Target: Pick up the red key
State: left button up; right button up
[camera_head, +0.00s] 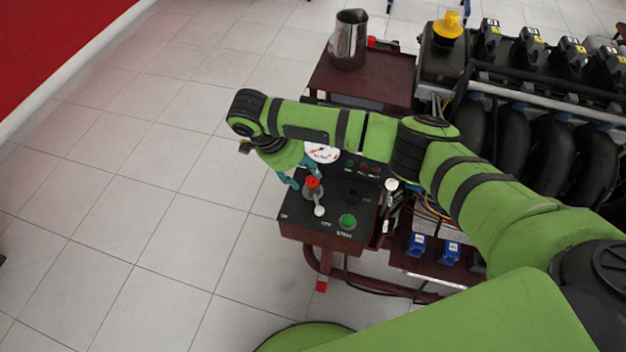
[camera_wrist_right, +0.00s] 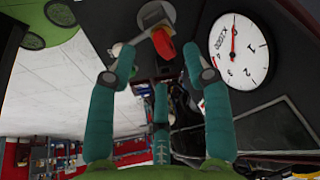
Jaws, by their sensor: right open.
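The red key (camera_head: 313,182) stands upright in a switch on the black control panel (camera_head: 294,215). It also shows in the right wrist view (camera_wrist_right: 164,44), just beyond the fingertips and roughly midway between them. My right gripper (camera_head: 298,172) is over the panel, its teal fingers close to the key. In the right wrist view my right gripper (camera_wrist_right: 160,66) is open with nothing between its fingers. I cannot tell whether a finger touches the key. My left gripper is out of sight.
A white dial gauge (camera_head: 321,153) is close behind the key. A green button (camera_head: 347,221) and a white-topped part (camera_head: 319,211) are on the panel. A metal jug (camera_head: 348,40) stands at the back. The engine (camera_head: 540,90) fills the right; the left floor is clear.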

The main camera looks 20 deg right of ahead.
aim_at(311, 179)
jog(key=x, duration=0.4)
jog(key=shift+d+f, duration=0.25)
jog(key=shift+d, duration=0.05)
grip_shut()
jog(key=shift+r, duration=0.1)
